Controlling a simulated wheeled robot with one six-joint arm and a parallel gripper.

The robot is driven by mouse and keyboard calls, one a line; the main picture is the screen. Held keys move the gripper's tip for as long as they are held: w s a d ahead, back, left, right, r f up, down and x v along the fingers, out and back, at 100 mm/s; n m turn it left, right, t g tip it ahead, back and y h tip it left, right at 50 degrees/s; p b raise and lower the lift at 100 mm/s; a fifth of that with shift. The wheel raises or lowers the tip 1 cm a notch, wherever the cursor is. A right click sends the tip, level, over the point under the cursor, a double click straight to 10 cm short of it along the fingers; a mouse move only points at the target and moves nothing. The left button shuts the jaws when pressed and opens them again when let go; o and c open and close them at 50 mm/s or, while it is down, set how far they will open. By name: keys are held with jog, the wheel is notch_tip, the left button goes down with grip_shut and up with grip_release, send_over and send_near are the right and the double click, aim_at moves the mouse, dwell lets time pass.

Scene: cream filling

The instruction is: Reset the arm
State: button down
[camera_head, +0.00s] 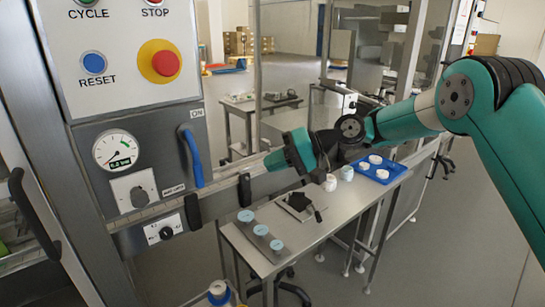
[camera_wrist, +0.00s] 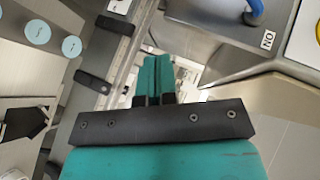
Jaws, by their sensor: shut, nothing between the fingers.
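My teal arm reaches in from the right in the head view. My gripper (camera_head: 268,161) is held out above the steel table, beside the right end of the machine's front rail. In the wrist view my gripper (camera_wrist: 156,62) shows two teal fingers side by side, shut with nothing between them. The fingers point toward the machine, near the rail (camera_wrist: 118,62) and the lower edge of its panel. I cannot tell how close the fingertips are to the rail.
The machine panel (camera_head: 122,95) has buttons, a gauge (camera_head: 116,149) and a blue lever handle (camera_head: 192,158). The steel table (camera_head: 322,228) carries a plate with light-blue discs (camera_head: 261,230), a black tool, white cups (camera_head: 330,183) and a blue tray (camera_head: 385,178). Floor is open at right.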

jog(key=s+d+r+n+h, duration=0.1)
jog(key=s+d+r+h, duration=0.15)
jog(key=s, duration=0.55)
jog(key=s+d+r+n+h, duration=0.1)
jog(key=s+d+r+h, duration=0.15)
jog(key=s, duration=0.45)
jog(key=s+d+r+n+h, duration=0.1)
jog(key=s+d+r+h, duration=0.15)
jog(key=s, duration=0.55)
jog(key=s+d+f+h, duration=0.1)
jog(key=s+d+f, duration=0.2)
jog(key=s+d, duration=0.4)
jog(key=s, duration=0.4)
jog(key=shift+f+h, duration=0.35)
jog(key=shift+f, duration=0.05)
jog(key=shift+n, duration=0.3)
